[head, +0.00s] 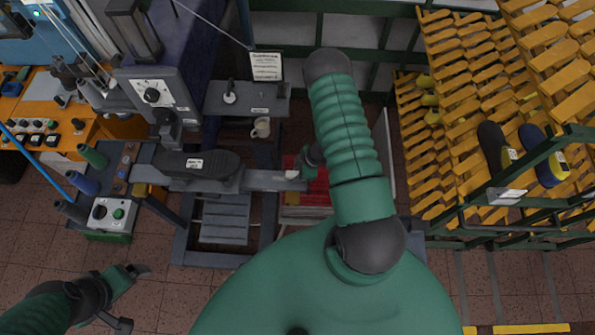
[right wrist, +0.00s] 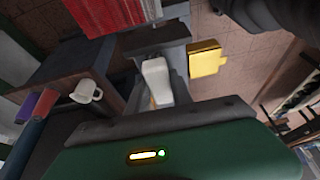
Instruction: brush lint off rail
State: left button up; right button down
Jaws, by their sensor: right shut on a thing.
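The rail (head: 262,180) is a grey bar running right from the machine in the head view. It also shows as a grey beam in the right wrist view (right wrist: 158,38). My right gripper (head: 303,168) is at the rail's right end, partly hidden by my arm. It is shut on a pale, brush-like piece (right wrist: 157,75), seen end-on in the right wrist view below the rail. Whether this piece touches the rail I cannot tell. I cannot make out lint. My left gripper (head: 130,296) is open and empty at lower left, its fingers apart.
A dark shoe-shaped piece (head: 197,163) lies along the machine arm left of the rail. A mug (head: 261,128) stands behind the rail. A red ribbed surface (right wrist: 103,15) is close by, as is a yellow box (right wrist: 206,58). Yellow racks of lasts (head: 440,120) fill the right.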

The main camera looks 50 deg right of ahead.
aim_at(250, 176)
jog(key=shift+w+a, duration=1.65)
jog(key=shift+w, duration=0.25)
jog(key=shift+w+a, duration=0.4)
jog(key=shift+w, duration=0.1)
jog(key=shift+w+a, duration=1)
jog(key=shift+a, duration=0.1)
jog(key=shift+w+a, duration=1.05)
jog(key=shift+w, duration=0.3)
jog(key=shift+w+a, duration=1.05)
jog(key=shift+w, duration=0.15)
jog(key=shift+r, duration=0.2)
notch_tip(250, 176, up, 6)
jog(key=p, duration=0.5)
jog(key=shift+f, duration=0.15)
